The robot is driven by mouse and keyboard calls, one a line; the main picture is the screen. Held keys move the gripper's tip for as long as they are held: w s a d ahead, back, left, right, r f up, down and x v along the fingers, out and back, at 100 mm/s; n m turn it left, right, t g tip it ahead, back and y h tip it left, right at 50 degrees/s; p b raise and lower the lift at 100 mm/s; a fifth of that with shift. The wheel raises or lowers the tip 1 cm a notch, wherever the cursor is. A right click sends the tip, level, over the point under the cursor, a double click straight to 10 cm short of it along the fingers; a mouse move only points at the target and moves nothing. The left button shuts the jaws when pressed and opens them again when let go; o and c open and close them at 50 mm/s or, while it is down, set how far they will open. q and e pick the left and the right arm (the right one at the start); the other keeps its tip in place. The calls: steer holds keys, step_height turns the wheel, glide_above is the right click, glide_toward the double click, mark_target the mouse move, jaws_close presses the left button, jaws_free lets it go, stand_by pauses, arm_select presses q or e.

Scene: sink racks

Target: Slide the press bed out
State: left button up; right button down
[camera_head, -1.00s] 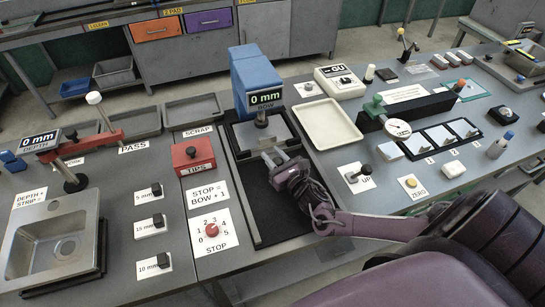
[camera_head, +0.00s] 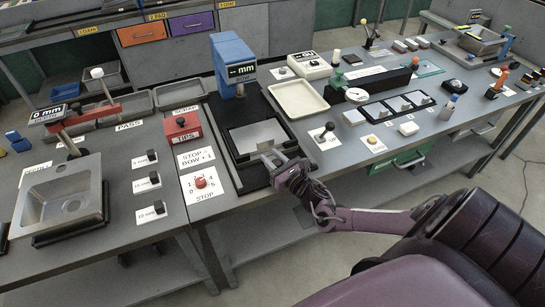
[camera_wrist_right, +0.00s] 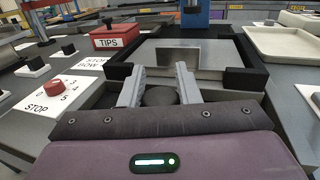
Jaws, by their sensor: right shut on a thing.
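The blue press (camera_head: 232,58) stands at the back of a dark rail base, its display showing dashes and "mm". The press bed (camera_head: 237,141), a grey plate with dark edges, sits on the rails forward of the press head. In the right wrist view the bed (camera_wrist_right: 122,70) has black corner blocks and a paler rectangle in its middle; I cannot tell whether that is a reflection. My right gripper (camera_head: 272,163) is at the bed's front edge. Its fingers (camera_wrist_right: 159,93) are shut on a dark round knob (camera_wrist_right: 159,96) between them. My left gripper is out of view.
A red TIPS box (camera_head: 181,132) and a stop dial (camera_head: 201,183) stand left of the rails. A cream tray (camera_head: 298,99) and an UP lever (camera_head: 326,132) stand to the right. A metal sink (camera_head: 62,195) is at the far left. The table's front edge is close below my gripper.

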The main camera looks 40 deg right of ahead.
steer(key=shift+a, duration=0.1)
steer(key=shift+s+f, duration=0.1)
steer(key=shift+f, duration=0.05)
steer(key=c, duration=1.4)
jaws_free()
steer(key=o, duration=0.3)
steer(key=shift+s, duration=0.2)
steer(key=shift+o, duration=0.2)
steer(key=s+b, duration=0.1)
steer(key=s, duration=0.6)
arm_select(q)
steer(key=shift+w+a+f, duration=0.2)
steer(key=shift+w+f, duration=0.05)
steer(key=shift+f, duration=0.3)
arm_select(e)
steer(key=shift+s, duration=0.4)
